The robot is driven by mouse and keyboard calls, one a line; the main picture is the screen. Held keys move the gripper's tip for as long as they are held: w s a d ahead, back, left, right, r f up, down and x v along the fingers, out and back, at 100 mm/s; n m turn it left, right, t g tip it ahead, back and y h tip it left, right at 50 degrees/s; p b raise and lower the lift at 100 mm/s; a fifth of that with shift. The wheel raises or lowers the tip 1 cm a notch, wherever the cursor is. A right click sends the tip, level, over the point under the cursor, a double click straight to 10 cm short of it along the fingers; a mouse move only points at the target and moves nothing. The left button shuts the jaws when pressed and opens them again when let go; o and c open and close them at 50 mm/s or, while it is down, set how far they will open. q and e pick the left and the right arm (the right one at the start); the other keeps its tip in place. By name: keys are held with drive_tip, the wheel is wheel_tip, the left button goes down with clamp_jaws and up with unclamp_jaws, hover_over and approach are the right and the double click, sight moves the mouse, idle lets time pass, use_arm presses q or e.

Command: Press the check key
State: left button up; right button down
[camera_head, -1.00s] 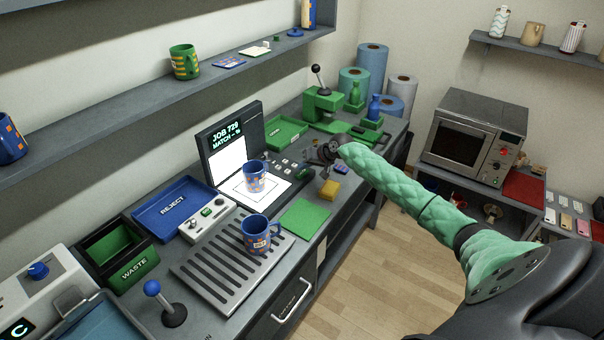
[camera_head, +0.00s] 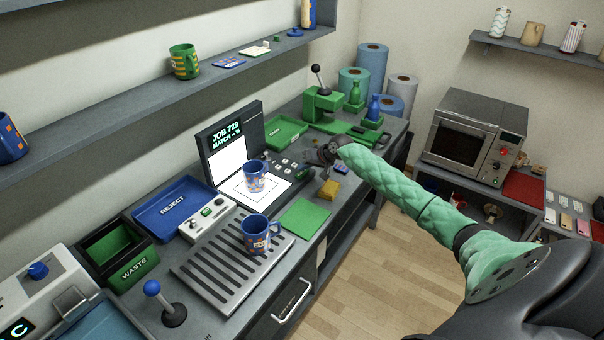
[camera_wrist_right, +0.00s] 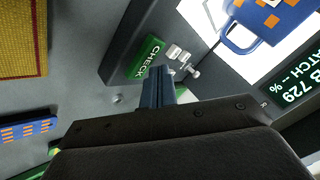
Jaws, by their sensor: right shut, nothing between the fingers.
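The green CHECK key (camera_wrist_right: 146,57) lies on the front end of the dark console in the right wrist view. My right gripper (camera_wrist_right: 159,73) is shut and empty, its fingertips close beside the key's lower right edge in that view. I cannot tell whether they touch it. In the head view my right gripper (camera_head: 314,161) is at the right end of the scanner console (camera_head: 277,181), and I cannot make out the key there. The console's screen (camera_head: 226,134) reads JOB 729, MATCH – %. My left gripper is not in view.
A blue patterned mug (camera_head: 255,177) stands on the console's lit plate, and another mug (camera_head: 257,236) on the slatted tray (camera_head: 215,275). A green press (camera_head: 323,103) stands behind my gripper.

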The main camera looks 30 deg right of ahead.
sight(305, 173)
drive_tip(key=shift+f, duration=0.6)
drive_tip(key=shift+r, duration=0.55)
drive_tip(key=shift+r+p, duration=0.3)
drive_tip(key=shift+p, duration=0.15)
drive_tip(key=shift+r, duration=0.1)
drive_tip(key=shift+r+p, duration=0.55)
drive_tip(key=shift+r, duration=0.05)
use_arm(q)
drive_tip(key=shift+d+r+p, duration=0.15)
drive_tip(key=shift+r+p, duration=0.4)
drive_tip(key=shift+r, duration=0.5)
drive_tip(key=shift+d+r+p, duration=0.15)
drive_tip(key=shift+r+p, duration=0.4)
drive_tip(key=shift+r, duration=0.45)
use_arm(e)
drive_tip(key=shift+r, duration=1.8)
